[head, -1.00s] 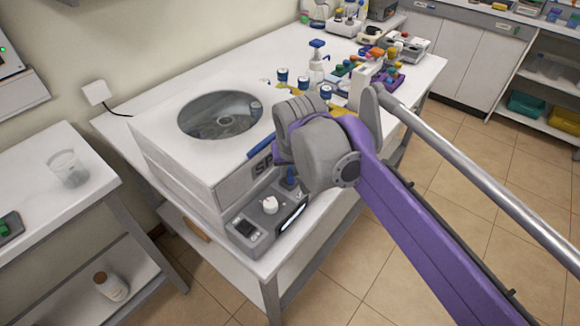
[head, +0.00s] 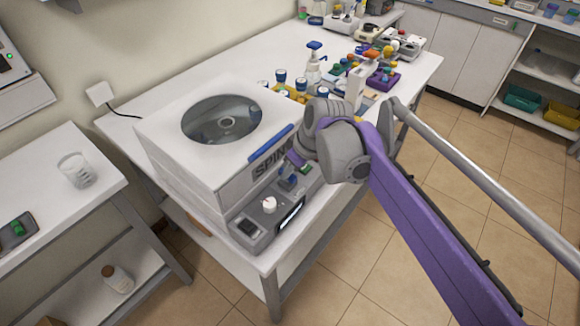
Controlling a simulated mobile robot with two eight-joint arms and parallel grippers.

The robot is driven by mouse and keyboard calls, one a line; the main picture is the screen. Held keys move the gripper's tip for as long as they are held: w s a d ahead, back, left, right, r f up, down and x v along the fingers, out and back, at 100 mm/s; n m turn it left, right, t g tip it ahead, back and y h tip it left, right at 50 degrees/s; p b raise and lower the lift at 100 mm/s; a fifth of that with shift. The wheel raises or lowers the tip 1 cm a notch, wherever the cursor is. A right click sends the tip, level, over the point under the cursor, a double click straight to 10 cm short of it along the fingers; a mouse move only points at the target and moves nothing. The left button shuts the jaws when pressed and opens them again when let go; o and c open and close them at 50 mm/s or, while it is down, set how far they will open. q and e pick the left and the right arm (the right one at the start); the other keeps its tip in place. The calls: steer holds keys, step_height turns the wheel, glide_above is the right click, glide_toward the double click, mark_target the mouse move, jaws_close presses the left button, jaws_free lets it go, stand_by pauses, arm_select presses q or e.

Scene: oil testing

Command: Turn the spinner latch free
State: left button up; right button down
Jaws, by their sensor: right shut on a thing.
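The spinner (head: 190,165) is a white box on the bench, with a round dark window (head: 222,119) in its closed lid. A blue bar handle (head: 270,142) runs along the lid's front edge. A small blue latch (head: 287,183) shows low on the spinner's front, above the grey control panel. My right gripper (head: 291,168) points down at the latch from the right and is shut on it; its fingertips are small and partly hidden by my wrist. My left gripper is out of view.
The grey control panel (head: 248,226) has a white knob (head: 269,205) and a small screen. Blue-capped bottles (head: 281,82), a pump bottle (head: 313,68) and coloured racks stand behind my right wrist. A side table (head: 40,205) with a beaker (head: 75,169) is at left.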

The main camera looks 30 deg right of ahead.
stand_by(0.4)
steer(key=c, duration=0.8)
jaws_free()
steer(key=p+v, duration=0.1)
steer(key=v, duration=1)
steer(key=shift+d+f, duration=0.1)
steer(key=s+a+f+m+p, duration=0.2)
steer(key=s+a+f, duration=0.2)
steer(key=s+f, duration=0.2)
steer(key=s+a+f+m+t+h+p, duration=0.1)
steer(key=s+a+f, duration=0.3)
steer(key=f, duration=0.5)
steer(key=shift+s+a+f+m+h+p, duration=0.3)
steer(key=shift+s+m+p, duration=0.25)
steer(key=shift+s, duration=0.4)
